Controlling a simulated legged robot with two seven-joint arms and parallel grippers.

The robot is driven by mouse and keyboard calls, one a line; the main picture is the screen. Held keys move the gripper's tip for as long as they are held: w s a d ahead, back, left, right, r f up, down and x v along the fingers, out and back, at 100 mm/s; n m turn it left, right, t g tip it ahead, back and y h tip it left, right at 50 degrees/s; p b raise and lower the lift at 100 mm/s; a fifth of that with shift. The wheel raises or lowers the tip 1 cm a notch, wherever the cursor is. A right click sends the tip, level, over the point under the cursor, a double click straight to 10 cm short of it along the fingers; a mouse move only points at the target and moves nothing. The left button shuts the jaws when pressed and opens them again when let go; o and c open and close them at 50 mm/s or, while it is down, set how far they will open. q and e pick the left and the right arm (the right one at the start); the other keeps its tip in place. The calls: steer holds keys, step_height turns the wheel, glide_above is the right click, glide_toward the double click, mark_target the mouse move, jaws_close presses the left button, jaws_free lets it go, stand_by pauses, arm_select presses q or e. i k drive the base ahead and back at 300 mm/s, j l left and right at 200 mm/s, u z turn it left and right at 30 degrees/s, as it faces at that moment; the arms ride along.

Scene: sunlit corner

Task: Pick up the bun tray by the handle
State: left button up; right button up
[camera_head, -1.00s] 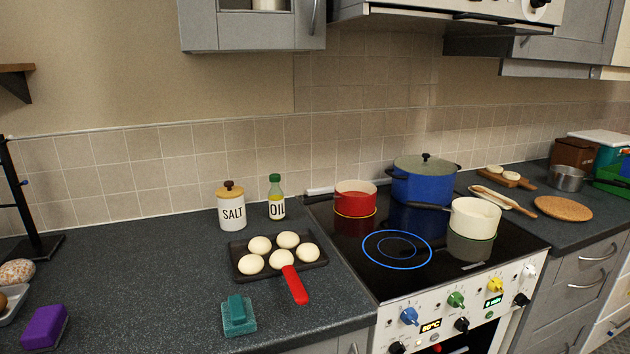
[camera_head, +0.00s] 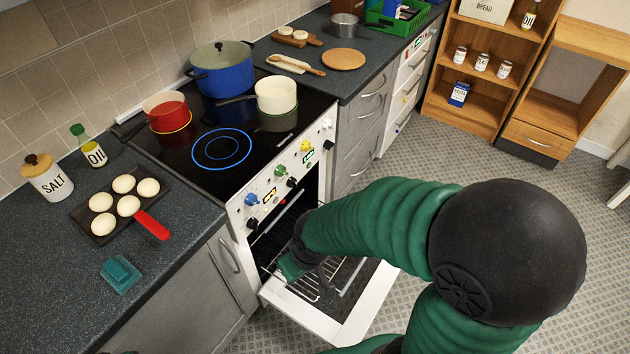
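The bun tray (camera_head: 78,214) is dark, with several round pale buns on it. It lies flat on the dark counter left of the stove, and its red handle (camera_head: 152,225) points toward the front edge. My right arm is green and black and comes in from the lower right. My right gripper (camera_head: 292,268) is at the open oven, well right of the tray and apart from it. The arm and shadow partly hide its fingers, so I cannot tell whether it is open or shut. My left gripper is not in view.
The oven door (camera_head: 355,325) hangs open below the stove (camera_head: 178,160), with a wire rack (camera_head: 318,280) showing. A teal block (camera_head: 120,274) lies in front of the tray; salt (camera_head: 47,178) and oil (camera_head: 90,148) containers stand behind it. Pots occupy the hob.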

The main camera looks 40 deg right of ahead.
mark_target(125, 200)
steer(key=z, duration=1.6)
steer(key=k+j+u, duration=0.1)
steer(key=u, duration=1.6)
steer(key=i+l+u, duration=0.1)
steer(key=u, duration=0.3)
steer(key=i+l+u, duration=0.1)
steer(key=u, duration=0.35)
steer(key=i+u, duration=0.15)
